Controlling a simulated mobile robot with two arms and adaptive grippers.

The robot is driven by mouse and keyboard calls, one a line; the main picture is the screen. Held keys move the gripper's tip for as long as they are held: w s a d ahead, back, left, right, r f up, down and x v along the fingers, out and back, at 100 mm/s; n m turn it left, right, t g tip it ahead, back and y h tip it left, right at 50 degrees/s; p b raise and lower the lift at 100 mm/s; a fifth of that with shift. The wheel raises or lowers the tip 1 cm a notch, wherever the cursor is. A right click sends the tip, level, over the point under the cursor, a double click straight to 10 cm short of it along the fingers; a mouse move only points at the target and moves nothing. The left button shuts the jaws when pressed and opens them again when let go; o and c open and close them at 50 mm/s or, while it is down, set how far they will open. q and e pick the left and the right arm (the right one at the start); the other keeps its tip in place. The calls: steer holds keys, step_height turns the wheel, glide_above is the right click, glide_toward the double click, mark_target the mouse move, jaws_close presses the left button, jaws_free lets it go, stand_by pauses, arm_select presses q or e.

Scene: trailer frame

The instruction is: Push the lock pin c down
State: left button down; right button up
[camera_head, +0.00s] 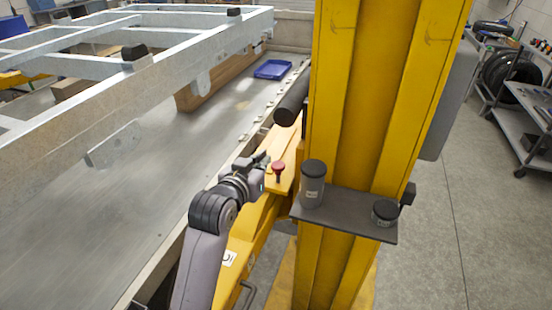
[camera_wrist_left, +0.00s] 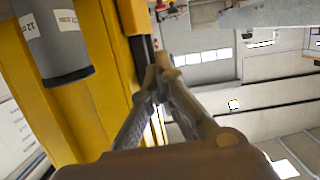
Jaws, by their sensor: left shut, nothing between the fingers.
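The lock pin (camera_head: 278,167) is a red knob on a dark stem. It stands upright on the yellow beam beside the column. A white label (camera_head: 229,259) that seems to read C is lower on the yellow structure. My left gripper (camera_head: 265,158) is just left of the red knob, with a small gap apparent; whether they touch is hard to tell. In the left wrist view its fingers (camera_wrist_left: 159,62) meet at the tips with nothing between them. The red knob cannot be made out clearly in that view. My right gripper is not in view.
A yellow column (camera_head: 360,100) rises right of the pin. Its dark shelf (camera_head: 345,216) holds a tall grey cylinder (camera_head: 312,185), also in the left wrist view (camera_wrist_left: 60,40), and a short one (camera_head: 384,212). A metal trailer frame (camera_head: 60,165) and a blue tray (camera_head: 272,69) lie beyond.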

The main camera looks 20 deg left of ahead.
arm_select(q)
steer(key=p+x, duration=0.1)
steer(key=x, duration=0.4)
steer(key=p, duration=0.2)
glide_above(276, 170)
step_height(276, 170, down, 3)
steer(key=shift+f, duration=1.15)
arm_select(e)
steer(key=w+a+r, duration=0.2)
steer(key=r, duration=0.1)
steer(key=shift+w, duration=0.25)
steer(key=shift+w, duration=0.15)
arm_select(q)
step_height(276, 170, down, 4)
steer(key=shift+r+b, duration=0.1)
steer(key=shift+b, duration=0.85)
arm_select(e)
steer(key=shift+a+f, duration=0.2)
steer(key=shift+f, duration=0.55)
